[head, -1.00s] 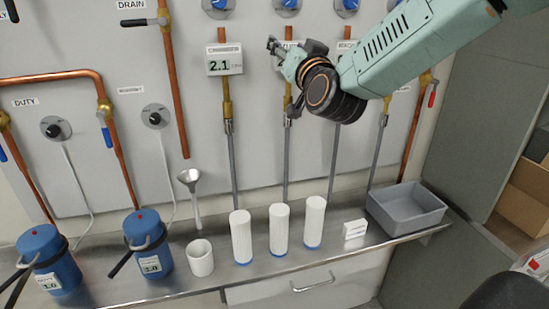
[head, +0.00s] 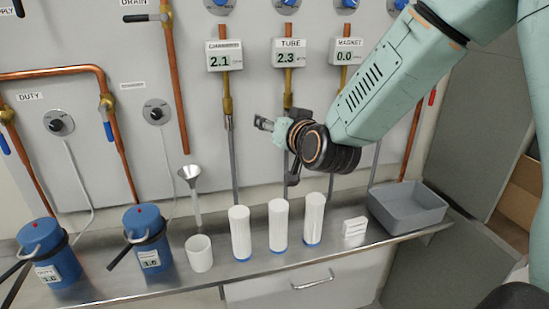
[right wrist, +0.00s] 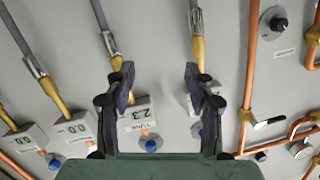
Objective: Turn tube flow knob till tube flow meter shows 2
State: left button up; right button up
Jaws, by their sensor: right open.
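The tube flow meter (head: 289,53) on the wall panel reads 2.3 under its TUBE label. It also shows in the right wrist view (right wrist: 138,114). My right gripper (head: 265,124) is open and empty, in front of the panel, below the tube meter and apart from the knob. In the right wrist view its two fingers (right wrist: 158,76) stand wide apart. My left gripper is not in view.
A neighbouring meter (head: 224,56) reads 2.1 and the magnet meter (head: 346,55) reads 0.0. Vertical hoses and copper pipes (head: 172,80) run along the panel. White cylinders (head: 279,222), blue canisters (head: 147,238) and a grey bin (head: 408,205) stand on the shelf.

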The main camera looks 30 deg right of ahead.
notch_tip(320, 180, down, 7)
jog(key=s+a+g, duration=0.1)
jog(key=s, duration=0.1)
jog(key=shift+a+r+n+g+b, duration=0.2)
jog(key=shift+a+n+g+b, duration=0.1)
jog(key=shift+b, duration=0.1)
